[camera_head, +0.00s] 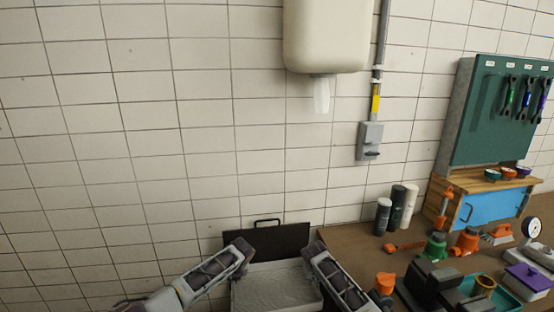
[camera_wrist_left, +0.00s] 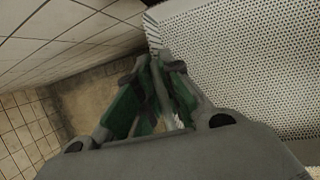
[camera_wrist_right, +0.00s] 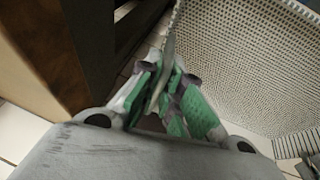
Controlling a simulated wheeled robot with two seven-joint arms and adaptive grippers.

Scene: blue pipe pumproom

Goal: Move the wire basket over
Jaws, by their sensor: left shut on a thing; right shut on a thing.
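The wire basket (camera_head: 275,286) shows in the head view as a pale grey open box between my two forearms, cut off by the bottom edge. Its fine mesh wall fills the right of the left wrist view (camera_wrist_left: 250,60) and of the right wrist view (camera_wrist_right: 250,65). My left gripper (camera_wrist_left: 162,62) is shut on the basket's rim on one side. My right gripper (camera_wrist_right: 170,68) is shut on the rim on the opposite side. Green finger pads press on the thin edge in both wrist views. The basket's inside bottom is hard to make out.
A dark panel with a handle (camera_head: 267,240) stands behind the basket against the tiled wall. The brown worktop (camera_head: 375,245) begins right of my right arm, crowded with orange fittings (camera_head: 467,240), canisters (camera_head: 384,215) and a teal tray (camera_head: 505,298). Floor shows in the left wrist view.

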